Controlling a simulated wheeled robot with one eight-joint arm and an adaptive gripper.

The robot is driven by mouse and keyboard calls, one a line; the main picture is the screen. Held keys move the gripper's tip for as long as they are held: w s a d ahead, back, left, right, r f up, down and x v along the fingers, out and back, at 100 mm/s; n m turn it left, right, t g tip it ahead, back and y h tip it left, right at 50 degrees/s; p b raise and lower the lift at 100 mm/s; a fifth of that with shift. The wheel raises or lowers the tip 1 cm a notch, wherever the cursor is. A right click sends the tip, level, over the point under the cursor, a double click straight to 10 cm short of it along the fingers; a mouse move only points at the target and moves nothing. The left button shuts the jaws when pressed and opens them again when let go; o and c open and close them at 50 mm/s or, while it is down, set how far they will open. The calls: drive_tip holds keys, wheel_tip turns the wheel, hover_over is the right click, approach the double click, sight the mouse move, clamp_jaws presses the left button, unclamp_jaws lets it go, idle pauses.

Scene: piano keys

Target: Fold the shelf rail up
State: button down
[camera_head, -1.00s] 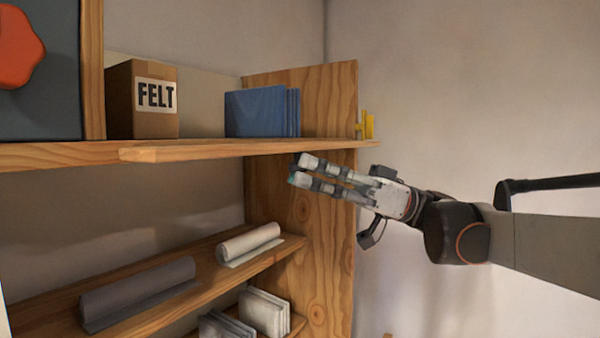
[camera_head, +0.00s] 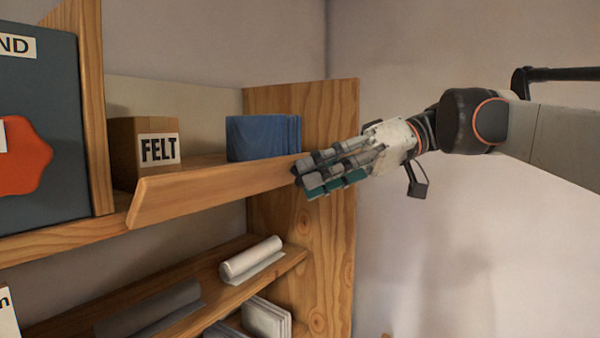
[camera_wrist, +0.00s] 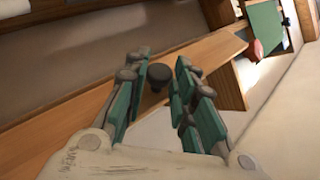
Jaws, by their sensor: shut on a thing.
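The shelf rail (camera_head: 215,188) is a long wooden strip along the front edge of the upper shelf. It is tilted up, its broad face toward the camera, partly in front of the felt box and blue books. In the wrist view, the rail (camera_wrist: 205,56) runs diagonally and bears a dark round knob (camera_wrist: 160,77). My gripper (camera_head: 303,178) is at the rail's right end. Its green-padded fingers stand on either side of the knob and are shut on it. The fingers hide the knob and the rail's right end in the head view.
The shelf holds a cardboard FELT box (camera_head: 135,153) and blue books (camera_head: 258,138). A wooden side panel (camera_head: 325,232) stands behind my fingers. Open room lies right of the unit, before the wall.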

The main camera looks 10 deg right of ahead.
sight(298, 154)
drive_tip(key=shift+w+a+r+m+g+h+p, duration=0.15)
drive_tip(key=shift+w+a+r+m+g+h, duration=0.35)
drive_tip(key=shift+h, duration=0.45)
drive_tip(key=shift+w+a+r+m+g+h+p, duration=0.1)
drive_tip(key=shift+a+r+m+g+h, duration=0.15)
drive_tip(key=shift+r+m+g+h, duration=0.45)
drive_tip(key=shift+w+a+r+m+g+h+p, duration=0.15)
drive_tip(key=shift+w+a+r+m+g+h, duration=0.2)
drive_tip(key=shift+r+h, duration=0.6)
drive_tip(key=shift+f+t+h, duration=0.2)
drive_tip(key=shift+t+h, duration=0.05)
drive_tip(key=shift+h, duration=0.05)
drive_tip(key=c, duration=1.4)
unclamp_jaws()
drive_tip(key=shift+o, duration=0.2)
drive_tip(key=v, duration=0.7)
drive_tip(key=shift+d, duration=0.15)
drive_tip(key=shift+w+r, duration=0.1)
